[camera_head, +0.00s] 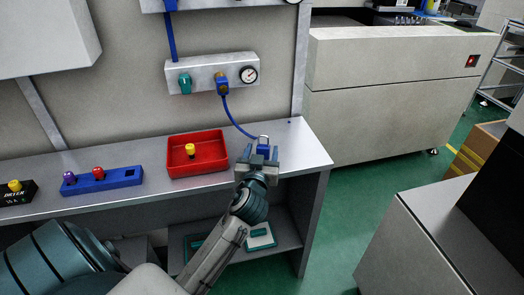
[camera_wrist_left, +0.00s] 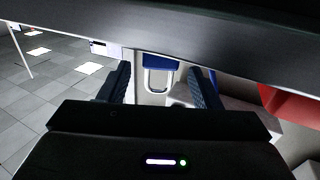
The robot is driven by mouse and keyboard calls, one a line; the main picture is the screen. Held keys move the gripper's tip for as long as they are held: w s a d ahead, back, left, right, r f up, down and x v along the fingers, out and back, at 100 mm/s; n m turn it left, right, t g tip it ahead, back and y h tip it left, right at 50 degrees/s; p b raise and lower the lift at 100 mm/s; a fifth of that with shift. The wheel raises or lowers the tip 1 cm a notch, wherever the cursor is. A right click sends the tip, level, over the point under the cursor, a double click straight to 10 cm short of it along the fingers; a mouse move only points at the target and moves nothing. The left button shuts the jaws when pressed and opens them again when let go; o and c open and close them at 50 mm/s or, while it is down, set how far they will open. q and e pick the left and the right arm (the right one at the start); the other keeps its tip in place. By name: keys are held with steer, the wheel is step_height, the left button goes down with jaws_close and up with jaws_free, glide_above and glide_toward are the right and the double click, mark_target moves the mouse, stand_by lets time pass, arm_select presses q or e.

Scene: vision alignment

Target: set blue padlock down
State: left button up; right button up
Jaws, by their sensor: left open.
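The blue padlock (camera_head: 263,148) with its pale shackle is at the right part of the metal workbench (camera_head: 302,153). It also shows in the left wrist view (camera_wrist_left: 160,62), framed between the fingers with gaps on both sides. My left gripper (camera_head: 261,154) is open at the padlock, one finger to each side. The gripper partly hides the padlock in the head view, so I cannot tell whether it rests fully on the bench. My right gripper is not in view.
A red tray (camera_head: 172,167) holding a yellow-topped piece (camera_head: 190,150) stands left of the gripper. A blue holder (camera_head: 128,179) carries red and purple pieces. A blue hose (camera_head: 233,120) hangs from the wall panel (camera_head: 205,77) close behind the padlock. The bench's right corner is bare.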

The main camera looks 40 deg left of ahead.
arm_select(q)
steer(key=b+v, duration=0.1)
steer(key=v, duration=1)
steer(key=s+f+m+g+h, duration=0.1)
steer(key=s+f+g+h, duration=0.15)
steer(key=f, duration=0.55)
steer(key=s+f+m+g+h, duration=0.1)
steer(key=s+f+m+g, duration=0.2)
steer(key=f, duration=0.6)
steer(key=s+d+f+m+g+h, duration=0.2)
steer(key=s+d+f+g+h, duration=0.2)
steer(key=s+f+g, duration=0.3)
steer(key=s+f, duration=0.5)
steer(key=s, duration=0.1)
steer(key=shift+s+d, duration=0.15)
steer(key=shift+d, duration=0.1)
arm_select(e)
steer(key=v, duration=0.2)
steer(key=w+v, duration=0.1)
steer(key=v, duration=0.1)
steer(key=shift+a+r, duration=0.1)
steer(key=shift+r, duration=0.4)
arm_select(q)
steer(key=shift+f+g, duration=0.1)
steer(key=shift+g, duration=0.15)
steer(key=shift+c, duration=0.2)
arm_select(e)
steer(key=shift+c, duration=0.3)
